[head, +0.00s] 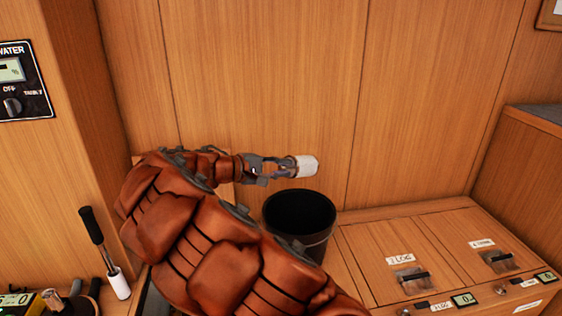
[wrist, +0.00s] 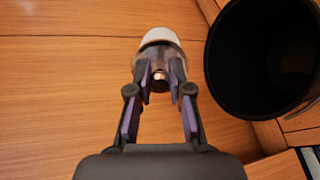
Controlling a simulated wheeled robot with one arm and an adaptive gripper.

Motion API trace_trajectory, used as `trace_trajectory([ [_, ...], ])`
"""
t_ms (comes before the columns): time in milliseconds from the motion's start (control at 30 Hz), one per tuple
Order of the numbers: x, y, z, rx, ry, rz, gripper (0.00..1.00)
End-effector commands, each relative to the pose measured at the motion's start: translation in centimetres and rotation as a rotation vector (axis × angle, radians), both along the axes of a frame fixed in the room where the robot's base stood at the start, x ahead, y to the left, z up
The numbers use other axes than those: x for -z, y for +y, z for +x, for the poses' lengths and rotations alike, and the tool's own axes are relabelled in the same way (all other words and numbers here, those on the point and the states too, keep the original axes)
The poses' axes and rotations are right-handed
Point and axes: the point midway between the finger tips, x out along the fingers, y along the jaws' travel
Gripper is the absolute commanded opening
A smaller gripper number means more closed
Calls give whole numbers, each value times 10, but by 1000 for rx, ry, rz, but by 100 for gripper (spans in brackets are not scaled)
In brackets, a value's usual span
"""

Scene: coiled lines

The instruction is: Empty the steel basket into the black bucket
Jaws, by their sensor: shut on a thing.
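The black bucket (head: 316,246) stands on the wooden counter in the head view, its mouth up and its inside dark. It also shows at the upper right of the wrist view (wrist: 222,72). My gripper (head: 284,168) is shut on a small white-ended object (head: 306,167), above and slightly behind the bucket's mouth. In the wrist view my fingertips (wrist: 160,80) pinch the object's narrow near end; its white end (wrist: 160,36) points away and its middle looks brownish and shiny. The object is beside the bucket in that view. I cannot make out the steel basket in either view.
A wooden wall (head: 270,80) rises close behind my gripper. Wooden lids with latches (head: 412,280) lie right of the bucket. A black-and-white handled tool (head: 105,255) stands at the left, below a water panel (head: 20,80). My arm hides part of the counter.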

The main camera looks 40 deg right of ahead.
Motion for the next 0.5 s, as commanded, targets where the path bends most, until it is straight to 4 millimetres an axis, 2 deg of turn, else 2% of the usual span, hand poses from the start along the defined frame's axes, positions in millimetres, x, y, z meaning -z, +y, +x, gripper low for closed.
trace_trajectory([
  [33,-6,0,0,0,1,20,0],
  [500,-3,-1,0,0,6,71,0],
])
